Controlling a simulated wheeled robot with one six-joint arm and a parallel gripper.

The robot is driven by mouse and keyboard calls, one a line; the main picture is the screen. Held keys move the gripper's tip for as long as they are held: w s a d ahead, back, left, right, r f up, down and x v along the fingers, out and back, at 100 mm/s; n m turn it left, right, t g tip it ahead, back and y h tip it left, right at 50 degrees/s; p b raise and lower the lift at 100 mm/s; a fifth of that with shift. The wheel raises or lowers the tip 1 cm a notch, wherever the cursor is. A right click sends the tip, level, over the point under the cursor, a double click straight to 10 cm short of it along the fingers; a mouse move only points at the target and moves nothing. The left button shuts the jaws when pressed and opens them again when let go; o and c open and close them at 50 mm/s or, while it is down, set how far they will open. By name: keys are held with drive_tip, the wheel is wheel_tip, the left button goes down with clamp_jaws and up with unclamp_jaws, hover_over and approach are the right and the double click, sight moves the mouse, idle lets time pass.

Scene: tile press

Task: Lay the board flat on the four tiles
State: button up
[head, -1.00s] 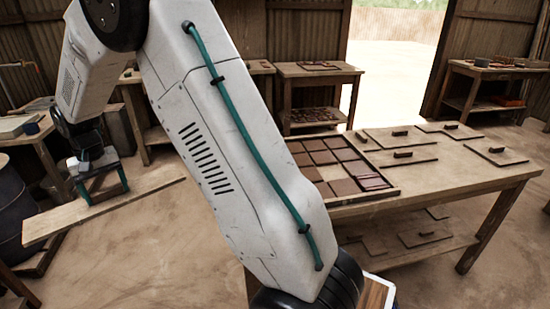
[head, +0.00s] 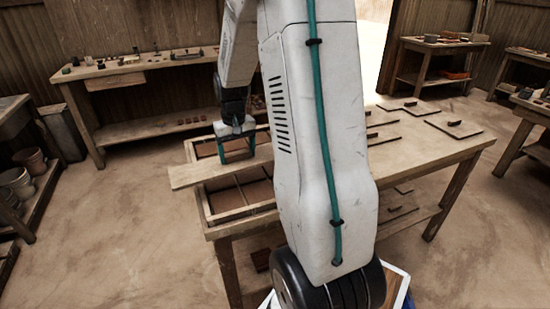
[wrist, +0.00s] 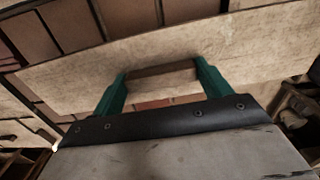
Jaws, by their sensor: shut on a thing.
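The board (head: 193,174) is a long, pale wooden plank. My gripper (head: 237,150) is shut on it, its teal fingers around a raised grip on the plank's middle. In the wrist view the board (wrist: 255,55) spans the picture, with a green finger on either side of the grip (wrist: 160,78). The board looks roughly level above the table's left end, its left end sticking out past the edge. Reddish-brown tiles (wrist: 30,38) show beyond it in the wrist view. I cannot pick out which four the task means; the board and my arm hide part of the area.
A wooden frame with divided cells (head: 226,199) lies at the table's left end. Thin boards with dark grips (head: 455,128) lie on the worktable (head: 420,150) at right. A back bench (head: 130,75) carries small items. Buckets (head: 15,183) stand at far left; the floor between is clear.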

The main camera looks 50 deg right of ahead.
drive_tip(key=s+d+f, duration=0.1)
drive_tip(key=s+d, duration=0.4)
drive_tip(key=s, duration=0.5)
drive_tip(key=shift+m, duration=0.4)
drive_tip(key=shift+d+f, duration=0.1)
drive_tip(key=shift+f, duration=3.3)
drive_tip(key=shift+s, duration=0.15)
drive_tip(key=shift+f, duration=0.35)
drive_tip(key=o, duration=1.3)
drive_tip(key=shift+o, duration=0.2)
wheel_tip(320, 180, up, 8)
wheel_tip(320, 180, up, 7)
